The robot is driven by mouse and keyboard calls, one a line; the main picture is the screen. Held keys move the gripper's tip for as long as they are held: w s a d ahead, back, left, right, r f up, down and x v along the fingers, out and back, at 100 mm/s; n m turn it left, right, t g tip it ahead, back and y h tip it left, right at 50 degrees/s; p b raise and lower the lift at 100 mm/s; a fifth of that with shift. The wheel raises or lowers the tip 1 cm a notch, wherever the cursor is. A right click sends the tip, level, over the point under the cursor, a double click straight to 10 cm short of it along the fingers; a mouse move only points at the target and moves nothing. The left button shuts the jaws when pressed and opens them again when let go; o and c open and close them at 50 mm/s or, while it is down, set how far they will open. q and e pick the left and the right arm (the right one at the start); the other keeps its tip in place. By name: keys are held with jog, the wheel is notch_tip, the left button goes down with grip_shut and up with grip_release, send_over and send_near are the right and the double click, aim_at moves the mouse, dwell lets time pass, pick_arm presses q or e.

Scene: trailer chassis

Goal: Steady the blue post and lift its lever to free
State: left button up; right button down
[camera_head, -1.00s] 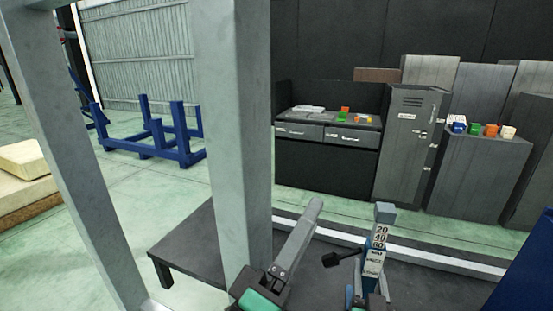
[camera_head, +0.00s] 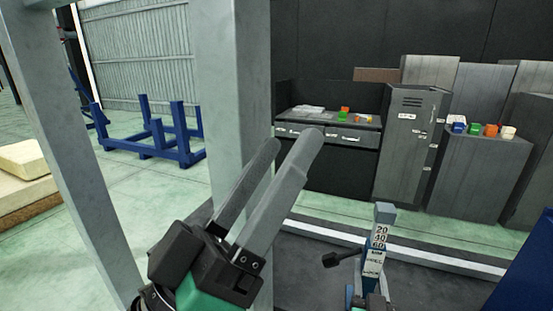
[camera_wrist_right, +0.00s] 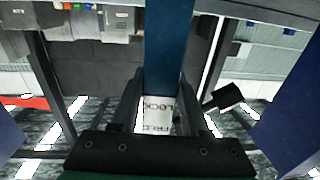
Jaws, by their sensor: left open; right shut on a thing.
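The blue post (camera_head: 384,218) stands upright at the lower right of the head view, with a white scale label marked 20, 40, 60. Its lever (camera_head: 340,258) has a black grip and sticks out to the left. My right gripper (camera_wrist_right: 158,98) is shut on the blue post (camera_wrist_right: 168,45) in the right wrist view, over a white label reading LOCK and FREE. The black lever grip (camera_wrist_right: 225,97) shows to the right there. My left gripper (camera_head: 291,146) is open and empty, its two long grey fingers pointing up, left of the post and apart from the lever.
A thick grey column (camera_head: 232,100) stands close by, just behind my left gripper. A dark platform (camera_head: 430,285) with a pale edge strip lies around the post. A blue panel (camera_head: 528,270) is at the lower right. Cabinets (camera_head: 410,140) stand well behind.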

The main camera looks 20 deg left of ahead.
aim_at(330, 264)
pick_arm(q)
jog(key=shift+f, duration=0.1)
jog(key=w+d+f+n+g+y, duration=0.2)
jog(key=w+f+n+g+y, duration=0.15)
jog(key=f+n, duration=1)
jog(key=w+d+f+n+g+y, duration=0.1)
jog(key=w+f+n+g+y, duration=0.2)
jog(key=f+n, duration=1.1)
jog(key=w+f+m, duration=0.1)
jog(key=w, duration=0.3)
jog(key=w+d+f+m, duration=0.1)
jog(key=w+f+m, duration=0.1)
jog(key=w, duration=0.2)
jog(key=w+f+m+h, duration=0.1)
jog(key=w+m, duration=0.1)
jog(key=w, duration=0.2)
jog(key=shift+w+d+f, duration=0.25)
jog(key=shift+w+d, duration=0.1)
jog(key=shift+d, duration=0.05)
grip_shut()
